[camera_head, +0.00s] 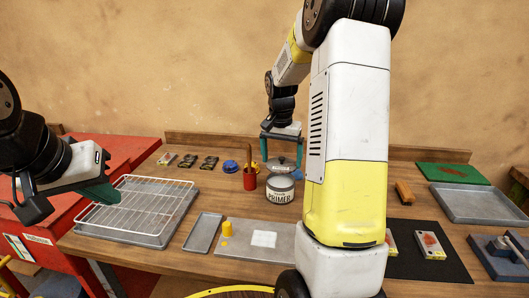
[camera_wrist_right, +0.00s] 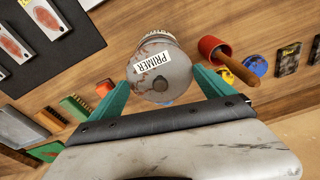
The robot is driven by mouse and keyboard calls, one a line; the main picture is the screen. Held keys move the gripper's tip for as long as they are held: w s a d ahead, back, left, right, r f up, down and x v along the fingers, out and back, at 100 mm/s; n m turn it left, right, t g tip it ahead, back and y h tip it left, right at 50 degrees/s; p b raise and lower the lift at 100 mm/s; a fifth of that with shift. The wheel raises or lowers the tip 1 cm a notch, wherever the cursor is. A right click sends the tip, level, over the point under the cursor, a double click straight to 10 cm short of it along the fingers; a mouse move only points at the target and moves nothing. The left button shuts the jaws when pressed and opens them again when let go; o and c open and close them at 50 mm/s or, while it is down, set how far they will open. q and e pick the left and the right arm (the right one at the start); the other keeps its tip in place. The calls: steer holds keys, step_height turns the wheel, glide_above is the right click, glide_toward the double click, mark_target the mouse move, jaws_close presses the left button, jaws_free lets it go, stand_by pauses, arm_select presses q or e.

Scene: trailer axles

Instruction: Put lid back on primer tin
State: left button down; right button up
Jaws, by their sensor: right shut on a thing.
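The primer tin (camera_head: 280,190) stands upright on the workbench, grey with a white label around its side. The grey lid (camera_head: 283,164) with a small dark knob is just above the tin's mouth, between the teal fingers of my right gripper (camera_head: 282,153). In the right wrist view my right gripper (camera_wrist_right: 160,88) is shut on the lid (camera_wrist_right: 165,77), with a finger at each side of it. A PRIMER label and part of the tin show beyond. A small gap seems to separate lid and tin.
A red cup (camera_head: 250,181) with a wooden-handled brush stands just left of the tin. A wire rack (camera_head: 135,202) on a tray is at the left. A grey board (camera_head: 240,239) lies in front. My right arm hides part of the bench.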

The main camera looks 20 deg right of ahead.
steer(key=shift+f, duration=2.5)
steer(key=shift+f, duration=0.15)
stand_by(0.4)
steer(key=o, duration=1.1)
steer(key=shift+c, duration=0.2)
steer(key=shift+r, duration=3.5)
jaws_close()
